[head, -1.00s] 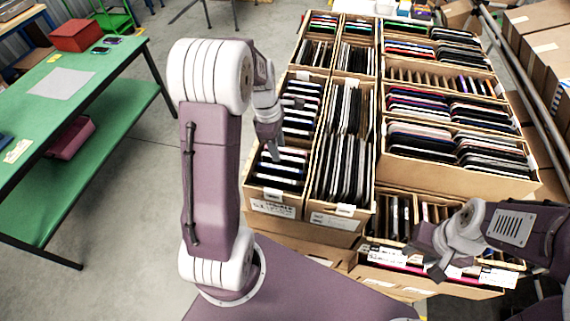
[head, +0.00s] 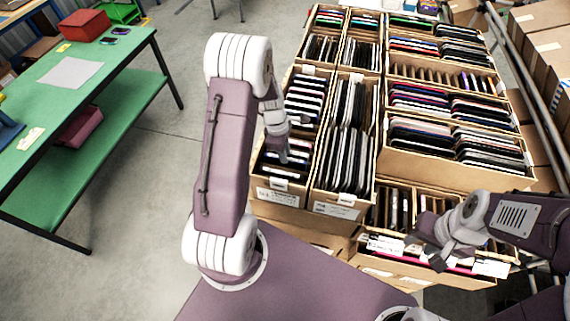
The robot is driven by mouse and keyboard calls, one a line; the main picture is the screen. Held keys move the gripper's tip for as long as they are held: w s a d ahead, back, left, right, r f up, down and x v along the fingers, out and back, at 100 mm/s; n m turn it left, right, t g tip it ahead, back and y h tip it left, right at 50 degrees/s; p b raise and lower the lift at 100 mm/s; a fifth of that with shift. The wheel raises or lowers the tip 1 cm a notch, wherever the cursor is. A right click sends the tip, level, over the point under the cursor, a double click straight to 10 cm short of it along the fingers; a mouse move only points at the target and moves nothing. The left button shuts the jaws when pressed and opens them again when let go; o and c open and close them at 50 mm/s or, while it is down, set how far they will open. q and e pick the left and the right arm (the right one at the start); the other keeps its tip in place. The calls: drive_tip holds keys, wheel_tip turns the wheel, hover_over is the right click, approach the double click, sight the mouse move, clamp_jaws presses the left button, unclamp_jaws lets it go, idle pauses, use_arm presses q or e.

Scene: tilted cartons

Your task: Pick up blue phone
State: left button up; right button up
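Many phones stand on edge in rows inside tilted cartons. I cannot single out one blue phone for certain; thin blue edges show among the rows, such as a blue-purple phone (head: 465,82) in a right-hand carton. My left gripper (head: 283,156) points down over the front part of the left carton (head: 277,197), at its dark and white-edged phones (head: 272,166). Its fingertips are small here, and I cannot tell whether they are apart or hold anything. My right gripper (head: 424,252) is over the front right carton (head: 400,268), its fingers apart and apparently empty.
A green table (head: 110,62) at the left bears a red box (head: 85,25), a paper sheet (head: 72,73) and a few phones. A metal rail (head: 525,70) runs along the right, beside stacked closed boxes (head: 545,55). Bare floor lies between table and cartons.

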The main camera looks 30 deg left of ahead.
use_arm(q)
drive_tip(key=shift+s+d+f+g, duration=0.3)
drive_tip(key=shift+s+f, duration=0.3)
drive_tip(key=shift+f, duration=0.15)
clamp_jaws()
drive_tip(key=shift+w+a+f, duration=0.1)
drive_tip(key=shift+w+a, duration=0.15)
drive_tip(key=shift+w, duration=0.2)
use_arm(e)
drive_tip(key=shift+w+a+f, duration=0.15)
drive_tip(key=shift+w+f, duration=0.1)
drive_tip(key=shift+w, duration=0.15)
use_arm(q)
drive_tip(key=shift+r, duration=0.25)
